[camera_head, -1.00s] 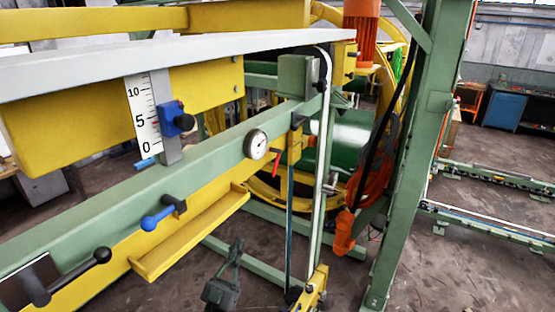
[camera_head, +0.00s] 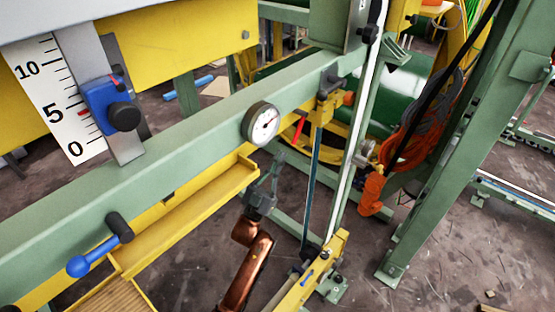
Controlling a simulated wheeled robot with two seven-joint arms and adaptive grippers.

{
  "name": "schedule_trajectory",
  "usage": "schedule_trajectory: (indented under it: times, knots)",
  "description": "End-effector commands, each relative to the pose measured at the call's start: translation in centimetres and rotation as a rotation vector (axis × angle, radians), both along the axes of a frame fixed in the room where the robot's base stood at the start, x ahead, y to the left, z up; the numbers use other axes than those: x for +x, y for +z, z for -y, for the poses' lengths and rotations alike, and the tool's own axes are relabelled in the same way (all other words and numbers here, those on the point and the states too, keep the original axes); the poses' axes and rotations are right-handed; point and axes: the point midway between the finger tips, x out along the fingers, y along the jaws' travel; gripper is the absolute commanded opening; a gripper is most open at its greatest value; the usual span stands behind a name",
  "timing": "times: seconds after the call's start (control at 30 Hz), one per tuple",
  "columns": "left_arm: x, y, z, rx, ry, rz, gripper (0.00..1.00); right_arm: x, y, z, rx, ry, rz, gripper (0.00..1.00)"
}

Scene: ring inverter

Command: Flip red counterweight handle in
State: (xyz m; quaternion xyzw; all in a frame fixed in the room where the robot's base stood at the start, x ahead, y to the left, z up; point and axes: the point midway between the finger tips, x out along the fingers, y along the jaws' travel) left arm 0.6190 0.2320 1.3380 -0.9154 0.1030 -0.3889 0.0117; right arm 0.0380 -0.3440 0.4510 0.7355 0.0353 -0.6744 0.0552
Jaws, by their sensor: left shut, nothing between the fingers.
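The red handle (camera_head: 299,127) is a small, slim lever. It hangs tilted below the green beam, just right of the round dial gauge, beside a yellow bracket (camera_head: 321,107). My left gripper (camera_head: 278,160) is on my copper-coloured arm, which rises from the bottom of the view. Its fingers point up, below and slightly left of the red handle. It looks shut and empty, and a gap shows between it and the handle in the picture. My right gripper is out of view.
The green beam (camera_head: 190,138) crosses the view and carries the dial gauge (camera_head: 261,124). A yellow tray (camera_head: 190,215) runs below it. A blue-knobbed lever (camera_head: 90,255) is at lower left. A thin blue-grey rod (camera_head: 313,185) and a green post (camera_head: 460,150) stand to the right.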

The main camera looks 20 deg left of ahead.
Motion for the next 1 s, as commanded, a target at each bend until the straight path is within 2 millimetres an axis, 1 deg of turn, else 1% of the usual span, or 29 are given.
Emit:
schedule_trajectory:
  times: [0.03,0.27,0.4,0.57,0.73,1.0]
  knots:
    - [0.8,1.3,0.3,0.0,-0.002,0.002,0.0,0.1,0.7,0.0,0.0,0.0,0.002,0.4]
    - [4.0,4.6,1.1,-0.001,0.0,0.002,0.0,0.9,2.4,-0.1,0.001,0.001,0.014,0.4]
    - [5.8,3.2,1.2,0.0,0.003,-0.005,0.0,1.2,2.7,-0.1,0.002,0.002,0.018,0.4]
    - [6.9,2.4,1.4,-0.001,0.002,-0.002,0.0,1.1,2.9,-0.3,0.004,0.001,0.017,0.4]
    - [7.4,2.1,1.4,-0.001,0.002,-0.002,0.0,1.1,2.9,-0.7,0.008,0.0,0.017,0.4]
    - [7.4,2.1,1.4,-0.001,0.002,-0.001,0.0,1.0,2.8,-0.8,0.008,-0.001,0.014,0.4]
